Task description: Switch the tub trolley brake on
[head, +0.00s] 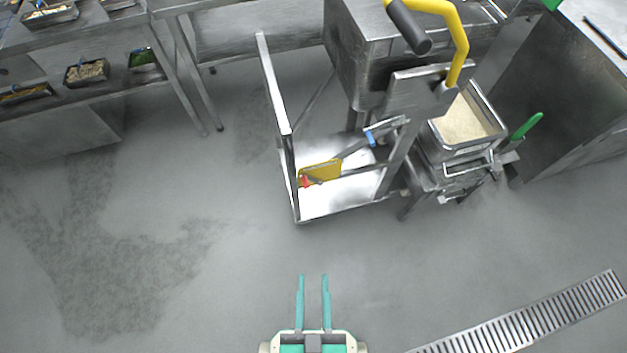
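A steel tub (497,130) of pale rice sits in a steel stand at the right centre. A green-handled lever (527,125) sticks out at its right side. To its left is a low steel platform (340,203) with an upright steel frame (277,95). On the platform lie a yellow plate (321,171) and a small red piece (305,181). I cannot tell for sure which part is the trolley brake or how it is set. My gripper (313,276) has two teal fingers, apart and empty, over the floor in front of the platform, touching nothing.
A yellow bent bar (460,40) with a dark grip rises above the steel machine (350,50). Steel shelving with food trays (87,72) stands at the upper left. A steel cabinet (560,100) is at the right. A floor drain (530,322) runs lower right. The left floor is clear.

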